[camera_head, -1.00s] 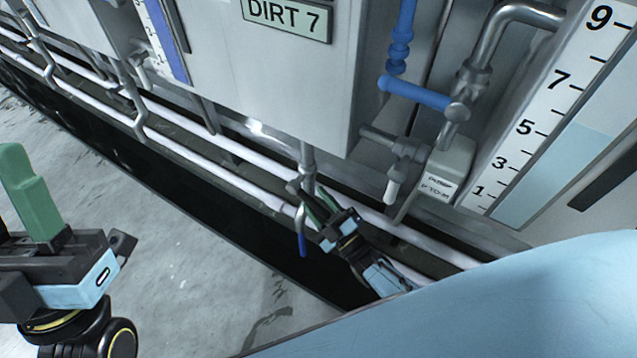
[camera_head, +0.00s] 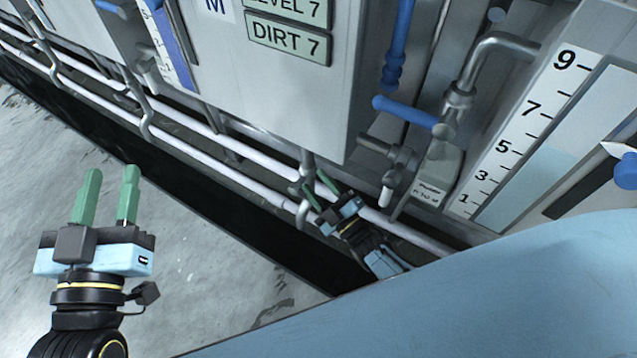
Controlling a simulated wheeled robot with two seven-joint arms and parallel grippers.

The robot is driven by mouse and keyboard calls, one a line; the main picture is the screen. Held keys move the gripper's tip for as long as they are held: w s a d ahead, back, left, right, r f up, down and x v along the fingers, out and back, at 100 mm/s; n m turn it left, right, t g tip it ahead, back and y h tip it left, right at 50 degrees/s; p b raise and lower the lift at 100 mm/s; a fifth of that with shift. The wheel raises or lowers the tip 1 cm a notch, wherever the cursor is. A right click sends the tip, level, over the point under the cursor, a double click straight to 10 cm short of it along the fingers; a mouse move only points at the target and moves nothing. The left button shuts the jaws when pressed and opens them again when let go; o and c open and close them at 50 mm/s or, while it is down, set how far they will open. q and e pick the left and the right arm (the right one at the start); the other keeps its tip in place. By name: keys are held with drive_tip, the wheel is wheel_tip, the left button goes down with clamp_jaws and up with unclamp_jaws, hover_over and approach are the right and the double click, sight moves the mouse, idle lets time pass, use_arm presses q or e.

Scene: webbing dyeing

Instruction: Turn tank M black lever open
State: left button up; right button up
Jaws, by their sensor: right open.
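The tank marked M (camera_head: 290,100) is a large grey box at the top centre, with the M sign (camera_head: 214,5) partly cut off. A grey outlet pipe (camera_head: 307,162) comes down from its lower right corner. My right gripper (camera_head: 322,191) is at this pipe's valve, its green fingers apart on either side of the fittings. I cannot make out a black lever; the fingers and pipework hide or blur that spot. My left gripper (camera_head: 108,192) is open and empty, with green fingers pointing up, over the grey floor at the left, well away from the valve.
White pipes (camera_head: 200,152) run diagonally below the tank, beside a dark trench (camera_head: 215,205). A blue handle (camera_head: 405,111) and more pipework stand right of the tank. A numbered gauge (camera_head: 520,135) is further right. The light-blue surface at lower right is my own body.

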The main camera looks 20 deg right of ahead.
use_arm(q)
drive_tip(key=shift+f, duration=0.4)
use_arm(e)
drive_tip(key=shift+s, duration=0.1)
drive_tip(key=shift+s, duration=0.1)
